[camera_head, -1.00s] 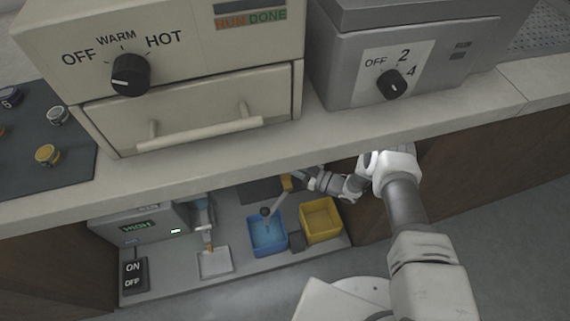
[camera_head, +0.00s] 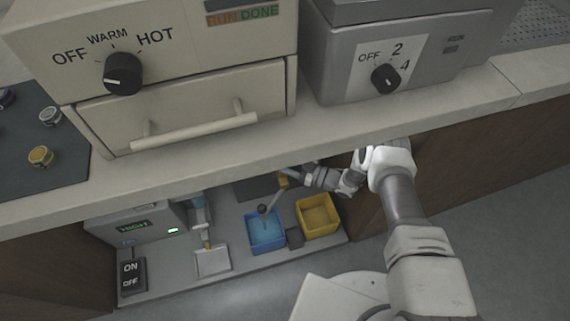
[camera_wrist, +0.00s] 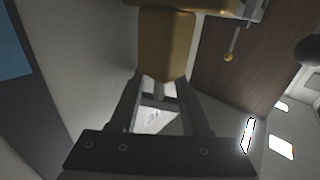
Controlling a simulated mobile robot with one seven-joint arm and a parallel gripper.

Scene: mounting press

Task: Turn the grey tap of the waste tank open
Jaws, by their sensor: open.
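I cannot clearly make out the grey tap or the waste tank. A grey rod with a dark ball end (camera_head: 263,209) leans over the blue tray in the head view, close to my gripper (camera_head: 286,180). What may be the same ball (camera_wrist: 309,50) shows at the right edge of the wrist view. My gripper is open under the counter. In the wrist view, a brass-coloured block (camera_wrist: 166,45) is at the fingertips (camera_wrist: 160,85); I cannot tell whether it belongs to the gripper or whether the fingers touch anything.
The blue tray (camera_head: 251,236) and yellow bin (camera_head: 331,226) stand on the low shelf. Left are a grey unit with a green display (camera_head: 135,228), a white tray (camera_head: 212,262) and an ON/OFF switch (camera_head: 131,276). The counter edge (camera_head: 200,160) overhangs my arm.

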